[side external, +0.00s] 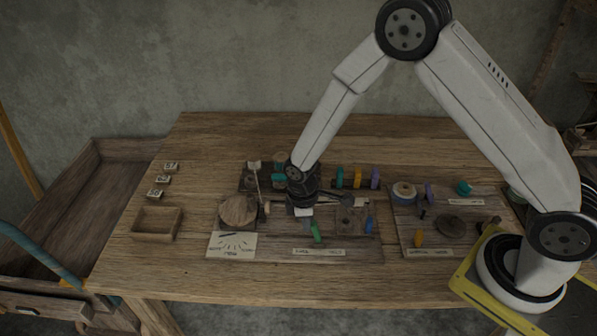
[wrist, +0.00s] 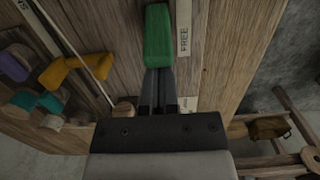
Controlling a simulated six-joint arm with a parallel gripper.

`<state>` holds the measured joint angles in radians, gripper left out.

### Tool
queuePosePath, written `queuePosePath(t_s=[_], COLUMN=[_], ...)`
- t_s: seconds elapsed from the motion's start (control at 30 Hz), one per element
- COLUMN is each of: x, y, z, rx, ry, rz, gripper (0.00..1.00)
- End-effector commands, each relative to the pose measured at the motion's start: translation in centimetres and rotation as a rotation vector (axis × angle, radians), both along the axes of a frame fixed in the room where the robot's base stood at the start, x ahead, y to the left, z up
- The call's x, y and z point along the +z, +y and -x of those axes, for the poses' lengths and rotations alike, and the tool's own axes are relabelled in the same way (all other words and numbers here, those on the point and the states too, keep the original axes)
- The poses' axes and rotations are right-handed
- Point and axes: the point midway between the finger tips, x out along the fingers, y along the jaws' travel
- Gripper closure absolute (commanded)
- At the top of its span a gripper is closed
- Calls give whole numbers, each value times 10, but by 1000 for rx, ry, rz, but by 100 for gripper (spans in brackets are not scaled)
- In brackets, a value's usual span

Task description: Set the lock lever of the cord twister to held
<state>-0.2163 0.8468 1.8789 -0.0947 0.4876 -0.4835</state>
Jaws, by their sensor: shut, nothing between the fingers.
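The green lever handle (side external: 317,232) stands on the front part of the middle board, above a pale label strip (side external: 318,251). In the wrist view the green handle (wrist: 158,38) is at the top centre, beside a strip reading FREE (wrist: 184,40). My gripper (side external: 305,213) is low over the board, just behind the handle. In the wrist view my gripper (wrist: 158,88) is shut and empty, with its fingertips at the near end of the handle. I cannot tell whether they touch it. Another pale label beside the fingers is partly hidden.
A round wooden disc (side external: 238,211) and a printed card (side external: 231,245) lie left of the gripper. Coloured pegs (side external: 357,178) stand behind it, and a blue peg (side external: 369,225) stands to the right. A right-hand board (side external: 475,244) holds more parts. The table's front strip is clear.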

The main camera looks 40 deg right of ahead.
Motion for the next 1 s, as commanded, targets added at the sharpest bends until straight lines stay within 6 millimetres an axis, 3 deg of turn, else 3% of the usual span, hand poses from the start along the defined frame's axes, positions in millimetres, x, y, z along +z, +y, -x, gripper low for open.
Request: queuePosePath(t_s=[1.0], x=[7], y=[-23], z=[24], rx=[1], ry=[-90], rz=[-90], gripper=[100])
